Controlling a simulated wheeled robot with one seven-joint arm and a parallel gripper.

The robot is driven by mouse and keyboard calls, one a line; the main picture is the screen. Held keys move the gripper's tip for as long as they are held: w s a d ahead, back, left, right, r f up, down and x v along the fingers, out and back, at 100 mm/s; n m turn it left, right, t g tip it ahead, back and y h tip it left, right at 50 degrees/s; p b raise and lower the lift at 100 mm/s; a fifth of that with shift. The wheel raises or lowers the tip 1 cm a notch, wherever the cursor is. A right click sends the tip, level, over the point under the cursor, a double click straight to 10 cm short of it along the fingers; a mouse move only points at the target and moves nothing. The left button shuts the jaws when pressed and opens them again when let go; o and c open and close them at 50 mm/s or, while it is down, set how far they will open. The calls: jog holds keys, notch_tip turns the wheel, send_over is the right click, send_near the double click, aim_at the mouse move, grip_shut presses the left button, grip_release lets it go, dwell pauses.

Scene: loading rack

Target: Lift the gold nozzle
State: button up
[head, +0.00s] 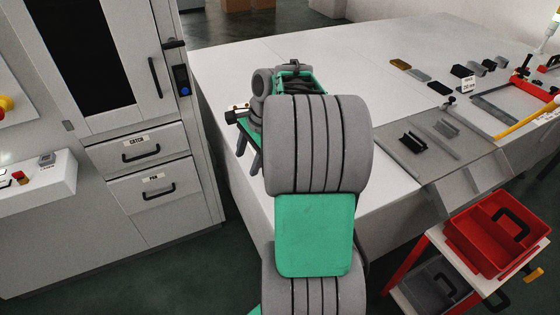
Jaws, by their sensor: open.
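A small flat gold-brown piece (400,64) lies on the far part of the white table. I cannot tell whether it is the gold nozzle, and no clear nozzle shape shows. My gripper (249,154) is over the left edge of the table, partly hidden behind my arm. Its jaws are apart. I see nothing held between them, though part of the space is hidden. The gold-brown piece is well to the right of the gripper and apart from it.
Grey and black pieces (419,75) lie near the gold-brown one. A grey plate with black holders (413,141) is at the table's front right. A red tray (462,243) stands on a cart at lower right. A cabinet (130,185) stands left. The table's middle is clear.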

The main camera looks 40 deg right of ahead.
jog(key=s+d+f+m+y+p, duration=0.15)
jog(key=s+d+m, duration=0.25)
jog(key=d+m, duration=0.65)
jog(key=f, duration=0.2)
jog(key=w+f+n, duration=0.1)
jog(key=f, duration=0.2)
jog(key=w+f+n, duration=0.1)
jog(key=f, duration=0.2)
jog(key=shift+d+t+h, duration=0.3)
jog(key=shift+h, duration=0.05)
grip_shut()
